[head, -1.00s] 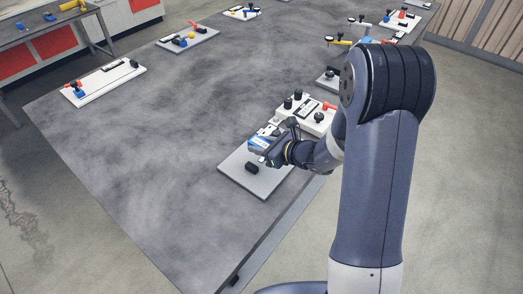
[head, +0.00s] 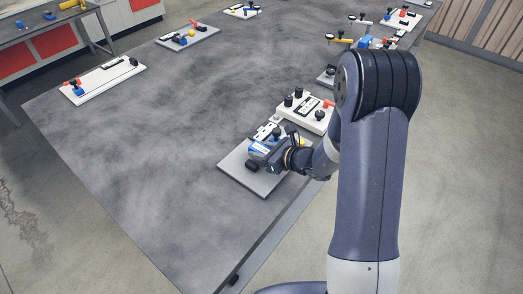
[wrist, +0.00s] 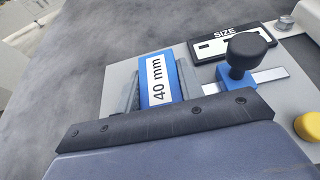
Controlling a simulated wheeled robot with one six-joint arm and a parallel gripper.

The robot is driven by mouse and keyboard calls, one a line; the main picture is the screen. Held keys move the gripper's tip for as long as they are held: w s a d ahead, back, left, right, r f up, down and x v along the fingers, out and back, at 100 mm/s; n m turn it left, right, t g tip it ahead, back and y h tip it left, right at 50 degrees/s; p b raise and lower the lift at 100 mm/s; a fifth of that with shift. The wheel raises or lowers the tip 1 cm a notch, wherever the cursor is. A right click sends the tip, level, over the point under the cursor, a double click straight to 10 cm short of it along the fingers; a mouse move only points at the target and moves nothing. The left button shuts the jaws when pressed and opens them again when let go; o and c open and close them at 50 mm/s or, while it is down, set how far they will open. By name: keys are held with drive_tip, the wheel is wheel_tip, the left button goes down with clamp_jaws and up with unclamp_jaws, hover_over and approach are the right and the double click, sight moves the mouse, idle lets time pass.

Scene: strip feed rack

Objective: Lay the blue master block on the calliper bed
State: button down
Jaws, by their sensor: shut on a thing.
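The blue master block (wrist: 160,79), with a white "40 mm" label, sits between the grey fingers of my gripper (wrist: 157,84) in the wrist view. In the head view, my gripper (head: 262,154) is over the grey fixture plate (head: 234,172), holding the blue block (head: 259,147). A blue slider with a black knob (wrist: 241,58) rides on a metal beam (wrist: 271,75) just right of the block. I cannot tell the calliper bed from the plate, or whether the block touches it. The block's lower end is hidden by my gripper.
A black plate marked "SIZE" (wrist: 233,41) and a yellow knob (wrist: 308,126) are near the slider. A white fixture with black knobs (head: 306,113) stands just behind. Other fixtures, such as the white board (head: 104,82), are farther off.

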drive_tip(key=shift+f, duration=0.15)
drive_tip(key=c, duration=0.9)
unclamp_jaws()
drive_tip(key=shift+r+p, duration=0.75)
drive_tip(key=shift+p, duration=0.15)
drive_tip(key=b+v, duration=0.2)
drive_tip(key=v, duration=1)
drive_tip(key=shift+f, duration=0.2)
